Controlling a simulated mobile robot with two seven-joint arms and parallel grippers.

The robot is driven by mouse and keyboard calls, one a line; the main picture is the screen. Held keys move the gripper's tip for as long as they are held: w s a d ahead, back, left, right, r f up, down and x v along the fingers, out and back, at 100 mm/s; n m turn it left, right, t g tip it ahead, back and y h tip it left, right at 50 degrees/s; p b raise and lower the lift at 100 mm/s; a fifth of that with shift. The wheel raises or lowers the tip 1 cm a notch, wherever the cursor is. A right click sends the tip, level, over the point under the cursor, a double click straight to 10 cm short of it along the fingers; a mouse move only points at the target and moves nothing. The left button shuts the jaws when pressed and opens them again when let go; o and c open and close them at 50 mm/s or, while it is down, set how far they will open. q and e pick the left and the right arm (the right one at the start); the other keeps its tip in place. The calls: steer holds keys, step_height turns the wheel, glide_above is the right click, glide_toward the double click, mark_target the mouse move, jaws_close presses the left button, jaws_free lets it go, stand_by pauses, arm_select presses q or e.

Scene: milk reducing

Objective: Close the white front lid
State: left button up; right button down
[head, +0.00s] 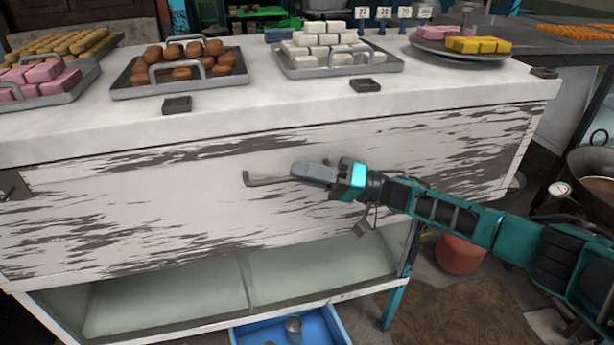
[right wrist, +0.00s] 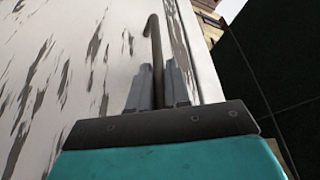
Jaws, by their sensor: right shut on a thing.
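The white front lid (head: 130,210) is a wide panel with worn, peeling paint on the front of the counter. It stands roughly upright below the counter top, over an open lower shelf space. A thin metal handle (head: 262,181) sticks out near its middle. My right gripper (head: 300,172) is shut on the handle, with the handle's hooked end showing past the fingers. In the right wrist view the handle (right wrist: 153,50) runs between the two grey fingers (right wrist: 158,85), close beside the lid (right wrist: 70,70). My left gripper is not in view.
Trays of brown sweets (head: 180,68), white sweets (head: 325,50) and pink sweets (head: 40,80) stand on the counter top (head: 240,110). A blue crate (head: 330,325) sits on the floor below. A reddish pot (head: 458,254) and a large pan (head: 595,165) are at the right.

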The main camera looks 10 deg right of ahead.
steer(key=shift+w+r, duration=0.1)
steer(key=c, duration=1.2)
jaws_free()
steer(key=shift+o, duration=0.2)
steer(key=shift+f, duration=0.25)
steer(key=b+v, duration=0.1)
steer(key=v, duration=1.2)
steer(key=shift+r+b, duration=0.2)
steer(key=shift+b, duration=0.1)
